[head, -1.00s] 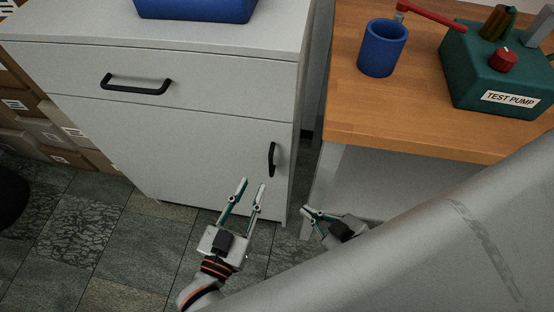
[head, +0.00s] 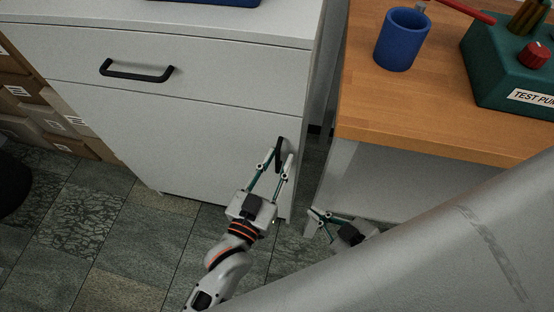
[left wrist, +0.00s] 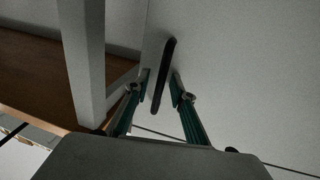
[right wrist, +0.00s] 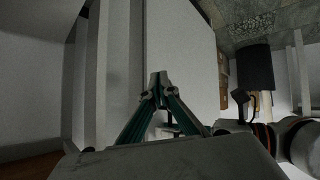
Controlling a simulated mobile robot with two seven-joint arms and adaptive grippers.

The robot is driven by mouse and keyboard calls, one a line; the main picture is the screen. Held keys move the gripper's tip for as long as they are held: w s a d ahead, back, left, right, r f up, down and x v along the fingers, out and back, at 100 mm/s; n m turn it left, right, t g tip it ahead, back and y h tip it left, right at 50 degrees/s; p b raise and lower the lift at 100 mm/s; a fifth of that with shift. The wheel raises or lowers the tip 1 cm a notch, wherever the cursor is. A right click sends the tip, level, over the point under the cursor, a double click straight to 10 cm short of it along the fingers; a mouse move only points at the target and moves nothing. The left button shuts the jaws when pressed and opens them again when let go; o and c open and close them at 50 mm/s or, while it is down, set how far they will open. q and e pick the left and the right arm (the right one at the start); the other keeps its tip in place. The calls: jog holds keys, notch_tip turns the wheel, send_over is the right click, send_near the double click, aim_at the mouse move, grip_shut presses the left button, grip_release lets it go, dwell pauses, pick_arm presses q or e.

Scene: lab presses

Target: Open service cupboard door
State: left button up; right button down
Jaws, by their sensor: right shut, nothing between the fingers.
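The service cupboard (head: 190,140) is light grey, with a drawer above and a door (head: 170,145) below; the door is closed. Its black vertical handle (head: 279,158) is near the door's right edge. My left gripper (head: 284,147) is open at the handle, with one finger on each side. In the left wrist view the handle (left wrist: 163,75) runs between the two fingertips (left wrist: 160,80), with small gaps showing. My right gripper (head: 313,212) is shut and empty, low by the bench leg. In the right wrist view its fingertips (right wrist: 158,77) meet.
The drawer has a black handle (head: 137,70). A wooden bench (head: 420,125) stands to the right, bearing a blue cup (head: 402,40) and a green test pump (head: 505,75). Boxes (head: 40,120) line the left. The tiled floor (head: 90,220) before the cupboard is clear.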

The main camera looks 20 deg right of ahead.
pick_arm(q)
grip_shut()
jog(key=shift+s, duration=0.1)
